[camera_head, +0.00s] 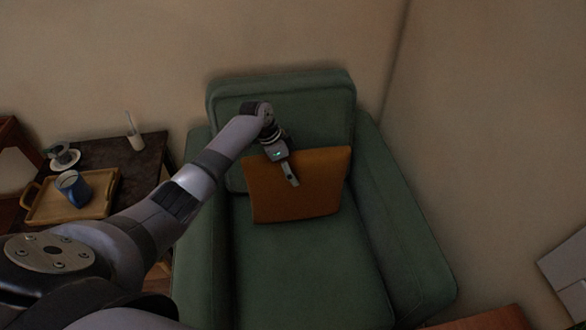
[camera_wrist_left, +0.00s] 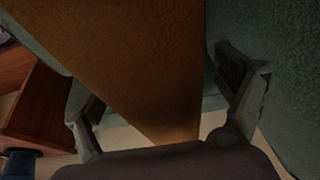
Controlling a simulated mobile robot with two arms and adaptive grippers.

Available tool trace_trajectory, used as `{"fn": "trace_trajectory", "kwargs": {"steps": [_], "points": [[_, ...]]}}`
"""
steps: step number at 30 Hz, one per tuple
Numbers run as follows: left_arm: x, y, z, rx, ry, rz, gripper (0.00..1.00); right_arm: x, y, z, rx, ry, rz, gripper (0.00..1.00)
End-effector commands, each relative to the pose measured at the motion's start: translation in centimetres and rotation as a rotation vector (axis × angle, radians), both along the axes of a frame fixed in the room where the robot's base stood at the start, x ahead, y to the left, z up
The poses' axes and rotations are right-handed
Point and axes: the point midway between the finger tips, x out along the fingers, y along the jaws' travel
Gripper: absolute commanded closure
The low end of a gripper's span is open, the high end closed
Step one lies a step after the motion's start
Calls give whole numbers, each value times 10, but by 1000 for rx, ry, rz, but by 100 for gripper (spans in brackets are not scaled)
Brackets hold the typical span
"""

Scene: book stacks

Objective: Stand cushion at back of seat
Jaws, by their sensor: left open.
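The orange-brown cushion (camera_head: 302,188) stands on the green armchair's seat (camera_head: 300,262), tilted back toward the backrest (camera_head: 322,108). In the left wrist view the cushion (camera_wrist_left: 140,55) passes between the two spread fingers of my left gripper (camera_wrist_left: 168,100). The jaws are open, and I cannot tell whether either finger touches the cushion. The arm hides part of the backrest and the left armrest. My right gripper is not in view.
A dark side table (camera_head: 142,160) stands left of the armchair. It holds a wooden tray (camera_head: 92,207) with a blue mug (camera_head: 70,187), a small cup on a saucer (camera_head: 64,157) and a white holder (camera_head: 134,136). The right armrest (camera_head: 408,225) is clear.

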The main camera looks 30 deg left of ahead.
Motion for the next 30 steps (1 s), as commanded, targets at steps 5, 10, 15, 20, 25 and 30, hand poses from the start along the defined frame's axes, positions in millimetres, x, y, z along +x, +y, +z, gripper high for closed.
{"fn": "trace_trajectory", "kwargs": {"steps": [5,10,15,20,25,30], "points": [[-8,13,38,3,-4,0,10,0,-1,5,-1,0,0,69],[-17,23,69,2,-3,0,10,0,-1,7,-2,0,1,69],[-22,29,89,1,-2,0,10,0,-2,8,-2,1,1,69],[-24,32,96,1,1,1,10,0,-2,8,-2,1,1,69],[-24,32,97,0,0,1,10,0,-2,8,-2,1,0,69],[-25,34,96,4,1,5,10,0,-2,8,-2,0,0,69]]}}
